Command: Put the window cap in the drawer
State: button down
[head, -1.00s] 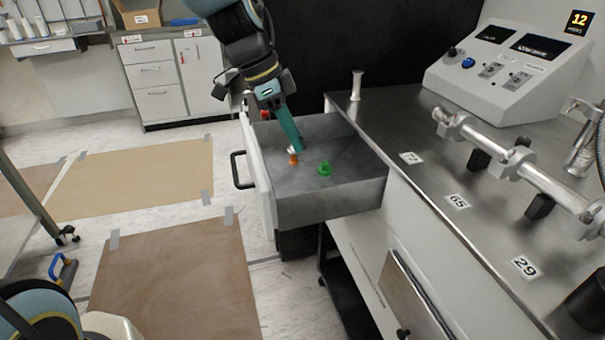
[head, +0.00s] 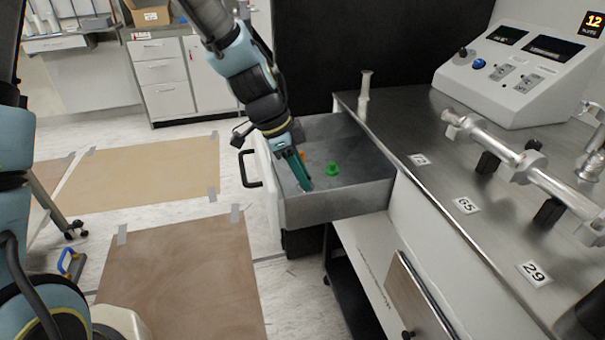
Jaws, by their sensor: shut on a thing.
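The drawer (head: 335,212) is a grey metal box, pulled out from under the steel bench. My gripper (head: 306,186) reaches down into it, near its front left part, with the teal fingers closed. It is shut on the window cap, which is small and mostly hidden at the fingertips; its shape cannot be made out. I cannot tell whether the cap touches the drawer floor. A green piece (head: 332,170) lies on the drawer floor to the right of the fingers. An orange piece (head: 302,155) shows behind my gripper, partly hidden.
The steel bench (head: 440,190) is right of the drawer, with a metal tube assembly (head: 515,160) and a control box (head: 515,75). A small metal fitting (head: 364,92) stands at the bench's back left corner. The drawer's black handle (head: 250,168) sticks out left.

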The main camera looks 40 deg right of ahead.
jog(key=shift+f, duration=0.15)
jog(key=c, duration=0.7)
grip_release()
jog(key=shift+o, duration=0.2)
jog(key=shift+r, duration=0.3)
jog(key=v, duration=1.1)
jog(key=shift+r, duration=0.4)
jog(key=shift+a, duration=0.1)
